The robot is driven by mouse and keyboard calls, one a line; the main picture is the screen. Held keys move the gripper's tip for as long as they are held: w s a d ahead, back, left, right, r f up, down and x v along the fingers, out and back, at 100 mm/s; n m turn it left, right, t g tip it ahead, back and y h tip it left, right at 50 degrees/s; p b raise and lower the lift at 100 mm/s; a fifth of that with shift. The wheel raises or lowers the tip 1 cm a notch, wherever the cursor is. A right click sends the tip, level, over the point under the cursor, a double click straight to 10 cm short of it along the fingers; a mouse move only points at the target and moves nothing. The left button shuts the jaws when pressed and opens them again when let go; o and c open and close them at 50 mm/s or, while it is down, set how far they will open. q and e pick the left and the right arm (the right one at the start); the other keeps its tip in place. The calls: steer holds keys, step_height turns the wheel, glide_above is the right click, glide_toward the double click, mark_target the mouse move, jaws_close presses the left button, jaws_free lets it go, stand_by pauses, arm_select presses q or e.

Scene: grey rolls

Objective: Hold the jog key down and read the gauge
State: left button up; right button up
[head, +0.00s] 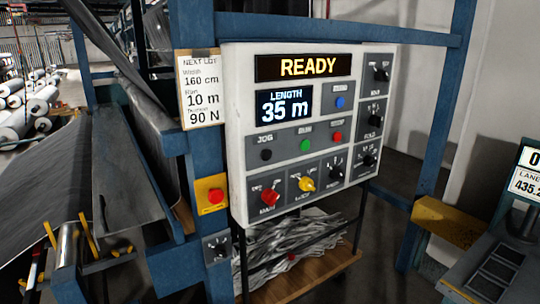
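The jog key (265,154) is a round black button under the label JOG, on the left of the white control panel (236,120). Nothing touches it. No round gauge with a needle can be made out. The panel's LENGTH display (284,104) reads 35 m, and the display above it (308,67) reads READY in yellow. Green (305,145) and red (337,137) buttons sit to the right of the jog key, with a blue one (339,102) above. Neither of my grippers shows in this view.
A red stop button (215,196) on a yellow plate is left of the panel. A NEXT LOT card (198,90) reads 160 cm, 10 m and 90 N. Blue frame posts (436,130) flank the panel. A partly cut-off screen (526,178) is at right; grey sheet (110,165) at left.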

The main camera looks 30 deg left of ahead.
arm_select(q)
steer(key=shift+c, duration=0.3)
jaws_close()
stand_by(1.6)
